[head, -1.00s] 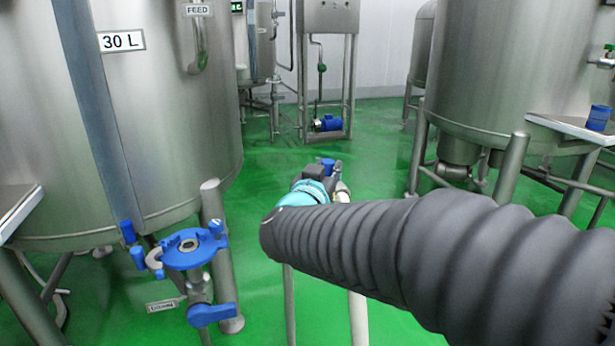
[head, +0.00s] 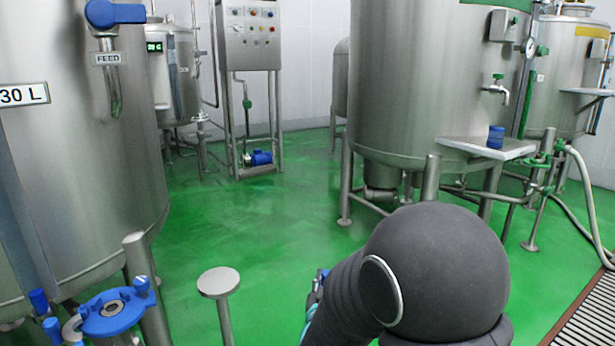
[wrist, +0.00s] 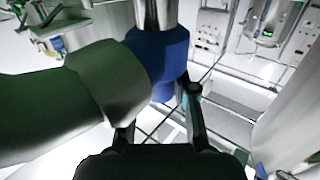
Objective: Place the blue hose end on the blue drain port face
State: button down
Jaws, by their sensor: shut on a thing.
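The blue drain port face (head: 113,309) is at the lower left of the head view, with a blue ring around a steel centre, below the 30 L tank. In the wrist view my gripper (wrist: 163,98) is shut on the blue hose end (wrist: 158,52), a blue collar with a steel tube rising from it. A pale sleeve with a dark length crosses from the left in front of it. In the head view my arm hides most of the gripper; only a small blue and teal part shows beside it. The hose end is apart from the port.
The 30 L tank (head: 75,150) stands at left, with a round-topped steel post (head: 218,283) right of the port. A large tank (head: 430,100) with a shelf (head: 465,146) bearing a blue cup (head: 495,137) stands at right. Green floor (head: 255,225) between them is clear.

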jog(key=d+f+m+h, duration=0.2)
jog(key=d+f+h, duration=0.1)
jog(key=d+f, duration=0.7)
jog(key=w+a+f+n+y, duration=0.2)
jog(key=w+a+n+y, duration=0.1)
jog(key=y, duration=0.2)
jog(key=d+f, duration=0.4)
jog(key=f, duration=0.5)
jog(key=s+r, duration=0.2)
jog(key=s, duration=0.3)
jog(key=shift+s, duration=0.35)
